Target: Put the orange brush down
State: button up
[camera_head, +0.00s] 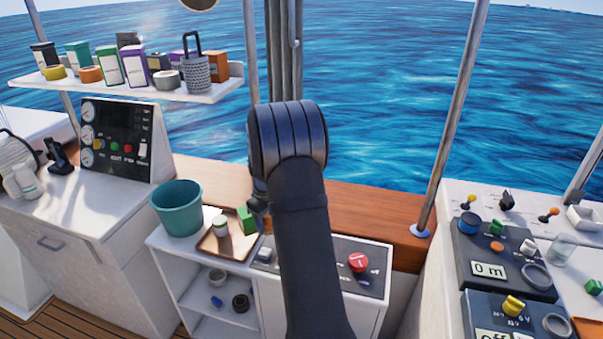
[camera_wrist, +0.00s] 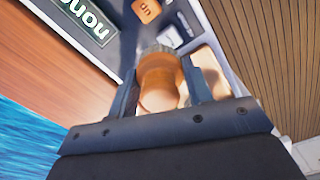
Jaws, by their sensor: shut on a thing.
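My gripper (camera_wrist: 161,68) is shut on the orange brush (camera_wrist: 158,85) in the wrist view, with one finger on each side of its rounded orange-brown body. The brush's far end is partly hidden, so I cannot tell whether it touches the surface below. In the head view my arm covers most of the gripper and brush. A small orange patch (camera_head: 267,225) shows beside the arm, near the tan tray's right side; it may be the brush. The tan tray (camera_head: 207,247) lies on the white cabinet.
A panel with a red knob (camera_head: 358,262) is to the right. A loaded shelf (camera_head: 130,92) hangs at upper left.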

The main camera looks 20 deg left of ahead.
jog(key=w+d+r+m, duration=0.2)
jog(key=d+m, duration=0.4)
jog(key=d, duration=0.4)
jog(key=w+d+r+m, duration=0.1)
jog(key=d+r+m, duration=0.3)
jog(key=d, duration=0.7)
jog(key=w+d+r+m, duration=0.1)
jog(key=w+d+m, duration=0.1)
jog(key=d+m, duration=0.65)
jog(key=s+d+f+n, duration=0.1)
jog(key=s+d+f, duration=0.1)
jog(key=f, duration=0.3)
jog(key=s+d+f+n, duration=0.2)
jog(key=s+d+f, duration=0.1)
jog(key=f, duration=0.3)
jog(key=s+d+f+n, duration=0.2)
jog(key=s+d+f, duration=0.1)
jog(key=d+f, duration=0.1)
jog(key=shift+f, duration=0.7)
